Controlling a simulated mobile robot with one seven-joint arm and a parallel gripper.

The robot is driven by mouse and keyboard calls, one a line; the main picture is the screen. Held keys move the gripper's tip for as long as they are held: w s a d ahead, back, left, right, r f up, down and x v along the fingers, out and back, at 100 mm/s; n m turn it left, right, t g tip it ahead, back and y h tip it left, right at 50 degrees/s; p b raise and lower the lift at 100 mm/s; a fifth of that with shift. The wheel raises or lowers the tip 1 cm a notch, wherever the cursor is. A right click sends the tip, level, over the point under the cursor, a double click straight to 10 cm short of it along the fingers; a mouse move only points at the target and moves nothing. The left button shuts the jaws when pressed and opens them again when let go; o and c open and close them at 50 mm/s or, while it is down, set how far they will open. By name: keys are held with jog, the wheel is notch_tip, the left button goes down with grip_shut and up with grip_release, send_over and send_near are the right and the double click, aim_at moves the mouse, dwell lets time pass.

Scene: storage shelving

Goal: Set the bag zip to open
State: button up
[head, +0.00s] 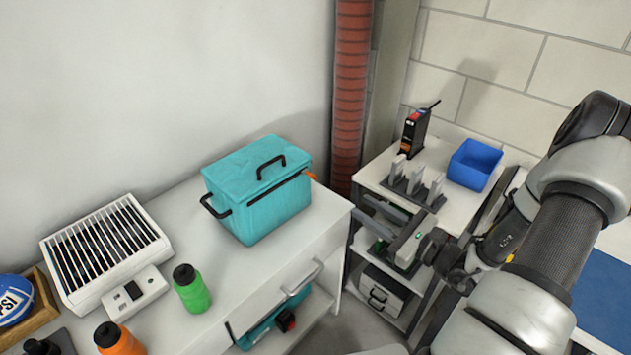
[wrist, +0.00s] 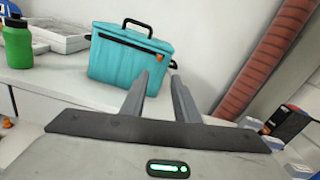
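The teal bag (head: 258,188) stands upright on the white counter, with black handles on its top and side. Its dark zip line runs along the upper front, and an orange zip pull (head: 311,175) shows at the right end. In the wrist view the bag (wrist: 128,62) is ahead of my gripper, and the orange pull (wrist: 159,58) is near the right end of the zip. My gripper (wrist: 160,82) is open and empty, its two fingers apart. In the head view my gripper (head: 378,212) is right of the bag, beyond the counter's edge, and touches nothing that I can see.
A green bottle (head: 191,288), an orange bottle (head: 118,340) and a white slatted unit (head: 107,252) stand left on the counter (head: 235,292). Right is a shelf with a blue bin (head: 474,165) and a grey rack (head: 412,188). A red column (head: 351,95) rises behind.

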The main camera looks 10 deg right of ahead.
aim_at(315, 178)
jog(key=b+x, duration=0.1)
jog(key=x, duration=1.6)
jog(key=shift+a, duration=0.2)
jog(key=shift+c, duration=0.3)
grip_shut()
